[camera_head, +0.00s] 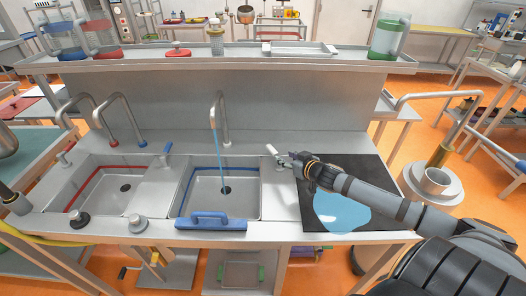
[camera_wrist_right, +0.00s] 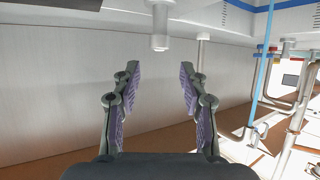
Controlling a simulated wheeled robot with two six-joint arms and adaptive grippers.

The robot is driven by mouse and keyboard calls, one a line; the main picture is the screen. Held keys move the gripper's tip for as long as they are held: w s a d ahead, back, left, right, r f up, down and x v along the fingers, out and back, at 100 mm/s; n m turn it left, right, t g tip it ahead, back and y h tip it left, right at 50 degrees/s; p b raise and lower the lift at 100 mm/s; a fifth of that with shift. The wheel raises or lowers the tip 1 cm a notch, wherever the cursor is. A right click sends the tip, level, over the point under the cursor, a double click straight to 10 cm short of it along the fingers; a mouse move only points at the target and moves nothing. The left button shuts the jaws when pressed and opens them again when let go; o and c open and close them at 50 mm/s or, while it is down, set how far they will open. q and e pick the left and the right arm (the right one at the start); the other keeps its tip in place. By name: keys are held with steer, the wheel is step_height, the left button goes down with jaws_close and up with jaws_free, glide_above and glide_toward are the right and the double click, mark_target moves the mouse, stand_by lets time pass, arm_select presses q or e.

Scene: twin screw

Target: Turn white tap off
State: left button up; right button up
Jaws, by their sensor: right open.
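The white tap (camera_head: 272,149) is a small tilted lever on the counter, right of the right-hand basin. A blue stream of water (camera_head: 215,145) falls from the curved spout (camera_head: 222,105) into that basin. My right gripper (camera_head: 294,157) is just right of the white tap in the head view. In the right wrist view, its two fingers (camera_wrist_right: 158,90) are spread with nothing between them. A pale stubby post (camera_wrist_right: 160,28), apparently the white tap, hangs from the top of that view, beyond the fingertips. The stream (camera_wrist_right: 265,70) also shows there at the right. My left gripper is not seen.
A blue-handled tap (camera_head: 166,150) stands between the two basins. A dark board (camera_head: 375,180) with a light-blue patch lies under my right arm. A shelf (camera_head: 140,63) runs behind.

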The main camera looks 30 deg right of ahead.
mark_target(273, 149)
steer(key=shift+w+d+f, duration=0.15)
steer(key=shift+w+f, duration=0.05)
steer(key=shift+w, duration=0.35)
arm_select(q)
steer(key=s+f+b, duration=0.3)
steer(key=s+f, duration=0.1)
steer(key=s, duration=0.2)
arm_select(e)
steer(key=shift+w, duration=0.25)
steer(key=x, duration=0.6)
steer(key=shift+w+r, duration=0.15)
steer(key=shift+r, duration=0.15)
steer(key=shift+w+f+b, duration=0.15)
steer(key=shift+w+b, duration=0.15)
steer(key=shift+w, duration=0.05)
steer(key=shift+w+f, duration=0.25)
steer(key=shift+w, duration=0.15)
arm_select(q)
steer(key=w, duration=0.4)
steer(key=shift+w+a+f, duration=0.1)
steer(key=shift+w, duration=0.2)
arm_select(e)
jaws_close()
